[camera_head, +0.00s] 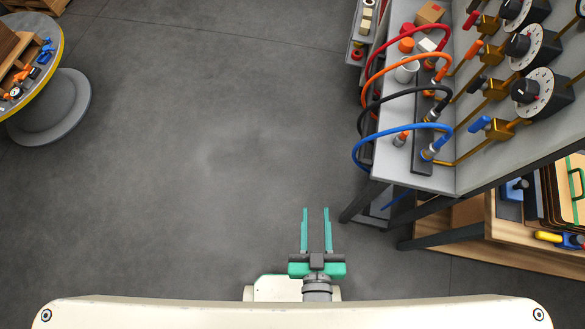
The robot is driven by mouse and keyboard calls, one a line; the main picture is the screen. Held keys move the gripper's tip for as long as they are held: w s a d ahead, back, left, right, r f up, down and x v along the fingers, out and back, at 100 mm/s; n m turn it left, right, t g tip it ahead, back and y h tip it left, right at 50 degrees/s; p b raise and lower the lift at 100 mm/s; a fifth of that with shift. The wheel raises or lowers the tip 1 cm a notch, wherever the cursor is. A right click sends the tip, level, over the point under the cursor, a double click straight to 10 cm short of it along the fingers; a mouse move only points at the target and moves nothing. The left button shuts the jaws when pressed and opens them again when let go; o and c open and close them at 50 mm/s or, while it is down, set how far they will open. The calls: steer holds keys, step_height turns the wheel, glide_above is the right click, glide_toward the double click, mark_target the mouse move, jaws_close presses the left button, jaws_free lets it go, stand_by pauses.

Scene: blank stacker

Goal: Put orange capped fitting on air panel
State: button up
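My gripper (315,212) has two teal fingers, apart with nothing between them. It hangs over bare floor at the lower middle, left of the grey bench (435,180). A small grey fitting with an orange-red cap (400,138) is on the bench top, beside the dark strip. The air panel (505,95) is at the upper right, with brass valves and round black-and-white dials. Red, orange, black and blue hoses arch over the bench, their ends at the dark strip (421,160). The hoses partly hide the bench top.
A white cup (406,70), an orange-red round piece (406,45) and a cardboard box (430,13) stand on the bench. A dark bench leg (362,200) is close right of my gripper. A wooden shelf with tools (500,235) is lower right. A round table (52,65) is far left. The middle floor is clear.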

steer(key=s+a+r, duration=0.2)
steer(key=s+a, duration=0.2)
steer(key=a, duration=0.2)
steer(key=shift+s+r+m+t+y, duration=0.25)
steer(key=shift+r+m+t+y, duration=0.05)
steer(key=shift+r+t, duration=0.1)
stand_by(0.7)
